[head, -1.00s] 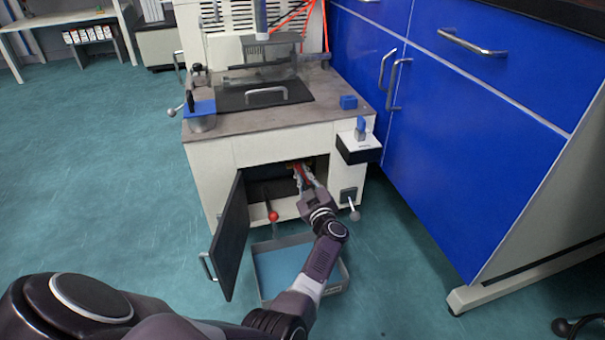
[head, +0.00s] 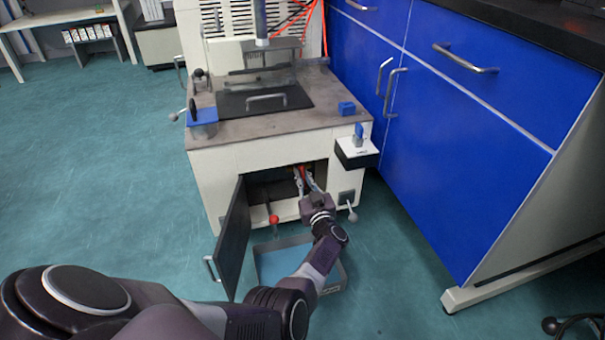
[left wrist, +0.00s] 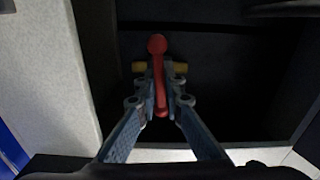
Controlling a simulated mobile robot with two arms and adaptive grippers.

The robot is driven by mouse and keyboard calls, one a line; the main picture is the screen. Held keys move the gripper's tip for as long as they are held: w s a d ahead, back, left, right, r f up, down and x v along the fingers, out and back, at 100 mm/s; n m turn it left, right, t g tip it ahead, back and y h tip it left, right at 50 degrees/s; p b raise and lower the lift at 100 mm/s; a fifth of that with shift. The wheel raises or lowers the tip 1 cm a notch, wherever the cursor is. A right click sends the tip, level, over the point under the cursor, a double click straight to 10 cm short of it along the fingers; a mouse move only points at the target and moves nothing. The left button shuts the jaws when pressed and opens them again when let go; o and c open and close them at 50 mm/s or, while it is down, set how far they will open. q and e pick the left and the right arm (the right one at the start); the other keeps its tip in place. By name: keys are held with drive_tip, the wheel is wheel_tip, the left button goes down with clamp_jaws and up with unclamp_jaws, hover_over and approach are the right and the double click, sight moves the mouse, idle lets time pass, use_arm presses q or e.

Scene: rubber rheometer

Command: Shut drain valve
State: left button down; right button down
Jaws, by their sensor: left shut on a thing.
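The drain valve's red handle (left wrist: 158,75) shows in the left wrist view, in front of a brass body (left wrist: 180,68), inside the dark cabinet of the machine. My left gripper (left wrist: 160,98) is shut on the red handle, with one finger on each side. In the head view my left gripper (head: 305,183) reaches into the open cabinet, and only a little red shows between its fingers. The fingers hide most of the valve there. My right gripper is not in view.
The cabinet's dark door (head: 232,240) stands open on the left. A red-knobbed lever (head: 274,219) sticks out at the cabinet's lower front. A grey tray with a blue bottom (head: 275,266) lies on the floor below. Blue cabinets (head: 450,150) stand close on the right.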

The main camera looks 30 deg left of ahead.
use_arm(q)
drive_tip(key=shift+m, duration=0.5)
drive_tip(key=c, duration=2)
unclamp_jaws()
drive_tip(key=shift+c, duration=0.2)
